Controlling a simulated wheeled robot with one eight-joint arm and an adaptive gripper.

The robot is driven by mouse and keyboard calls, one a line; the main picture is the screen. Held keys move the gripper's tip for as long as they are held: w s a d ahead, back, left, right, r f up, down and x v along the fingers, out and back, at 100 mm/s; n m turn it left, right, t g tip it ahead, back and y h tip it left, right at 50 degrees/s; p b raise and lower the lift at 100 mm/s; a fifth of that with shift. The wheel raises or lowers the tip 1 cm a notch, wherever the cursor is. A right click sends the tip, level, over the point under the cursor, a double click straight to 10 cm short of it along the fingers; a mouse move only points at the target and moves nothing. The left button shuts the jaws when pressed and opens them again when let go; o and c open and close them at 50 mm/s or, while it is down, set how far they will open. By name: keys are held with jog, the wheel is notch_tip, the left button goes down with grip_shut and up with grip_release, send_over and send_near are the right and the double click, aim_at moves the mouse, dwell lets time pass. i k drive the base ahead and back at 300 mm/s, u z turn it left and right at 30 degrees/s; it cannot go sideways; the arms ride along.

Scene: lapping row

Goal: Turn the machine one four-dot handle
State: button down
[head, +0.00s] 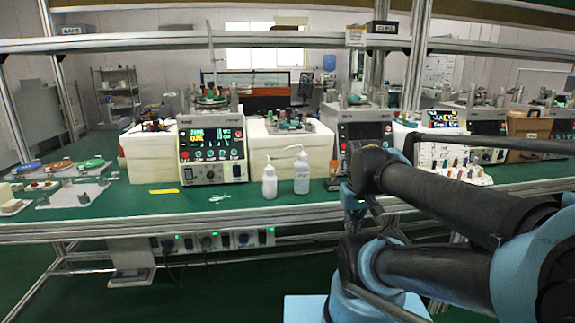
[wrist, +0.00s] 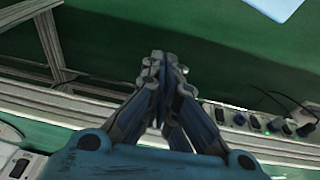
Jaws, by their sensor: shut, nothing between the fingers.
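Two-tone lapping machines stand along the bench. The leftmost large one (head: 212,185), which I take for machine one, has a lit display and small controls on its front panel (head: 183,150). The dots on its handles are too small to make out, so I cannot tell which is the four-dot one. My gripper (wrist: 157,62) shows in the wrist view with its fingers shut together and empty. It is over the bench's front edge and the floor, apart from any machine control. I cannot make out the gripper in the head view.
The green bench (head: 110,212) has two white bottles (head: 302,172) right of the machine and a yellow strip (head: 164,191) at its left. A metal rail (head: 270,43) crosses above. Power sockets (head: 220,241) run beneath the front edge and show in the wrist view (wrist: 255,121).

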aim_at(192, 89)
jog(key=z, duration=1)
jog(key=k, duration=1)
jog(key=u, duration=1.4)
jog(key=i, duration=1.15)
jog(key=z, duration=0.05)
